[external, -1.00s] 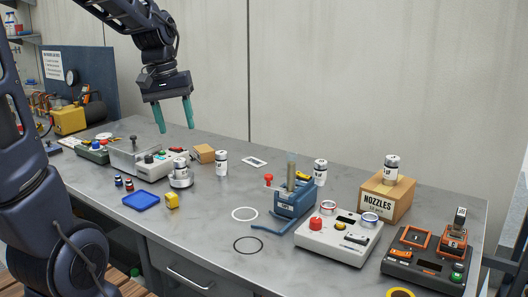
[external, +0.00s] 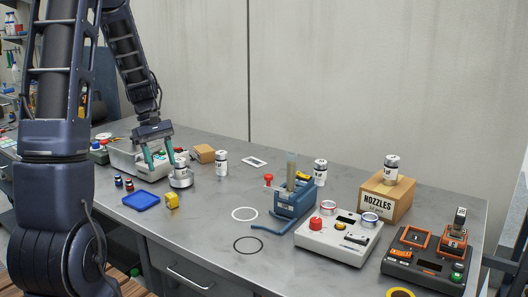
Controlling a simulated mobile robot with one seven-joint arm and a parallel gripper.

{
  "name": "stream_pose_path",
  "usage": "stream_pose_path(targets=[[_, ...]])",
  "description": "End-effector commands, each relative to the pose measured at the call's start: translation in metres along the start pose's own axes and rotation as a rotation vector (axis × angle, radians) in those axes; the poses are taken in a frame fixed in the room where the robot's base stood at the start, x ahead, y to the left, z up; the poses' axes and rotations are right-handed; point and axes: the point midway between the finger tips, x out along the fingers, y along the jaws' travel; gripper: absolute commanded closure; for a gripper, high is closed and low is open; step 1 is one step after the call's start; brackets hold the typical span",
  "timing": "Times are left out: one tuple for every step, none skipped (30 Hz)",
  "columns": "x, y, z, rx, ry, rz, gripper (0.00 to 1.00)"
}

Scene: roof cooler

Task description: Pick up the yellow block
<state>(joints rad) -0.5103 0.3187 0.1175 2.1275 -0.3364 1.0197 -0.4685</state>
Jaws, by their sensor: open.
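The yellow block (external: 172,201) lies on the grey workbench (external: 205,240), just right of the blue tray (external: 141,201). It is small and stands clear of the tray. My gripper (external: 161,163) has two teal fingers that point down and are apart. It is open and empty, above and behind the yellow block, near the silver round part (external: 181,177) and in front of the grey control box (external: 122,157). Its fingertips appear above the bench, but I cannot tell their exact height.
Several small dark bottles (external: 129,184) stand behind the blue tray. A blue holder (external: 293,197) and a white control box (external: 338,237) stand to the right. The bench front near the block is clear.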

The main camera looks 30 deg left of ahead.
Motion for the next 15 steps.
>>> stream_pose_path(targets=[[0.002,-0.001,-0.004,-0.013,-0.005,0.0,0.47],[0.003,-0.001,-0.006,-0.019,-0.007,0.0,0.47],[0.005,-0.001,-0.007,-0.024,-0.01,0.0,0.47],[0.008,-0.001,-0.008,-0.026,-0.011,-0.001,0.47],[0.011,-0.001,-0.008,-0.027,-0.012,-0.001,0.47],[0.015,-0.001,-0.009,-0.028,-0.012,-0.001,0.47],[0.019,-0.001,-0.008,-0.027,-0.012,-0.001,0.47],[0.023,-0.001,-0.008,-0.026,-0.012,-0.002,0.47],[0.029,-0.001,-0.008,-0.026,-0.012,-0.002,0.47],[0.034,-0.001,-0.008,-0.025,-0.012,-0.002,0.47],[0.038,-0.001,-0.007,-0.025,-0.012,-0.002,0.47],[0.044,-0.001,-0.008,-0.026,-0.013,-0.003,0.47],[0.047,-0.001,-0.008,-0.026,-0.012,-0.002,0.47],[0.051,-0.001,-0.008,-0.026,-0.012,-0.002,0.47],[0.054,-0.001,-0.008,-0.026,-0.011,-0.001,0.47]])
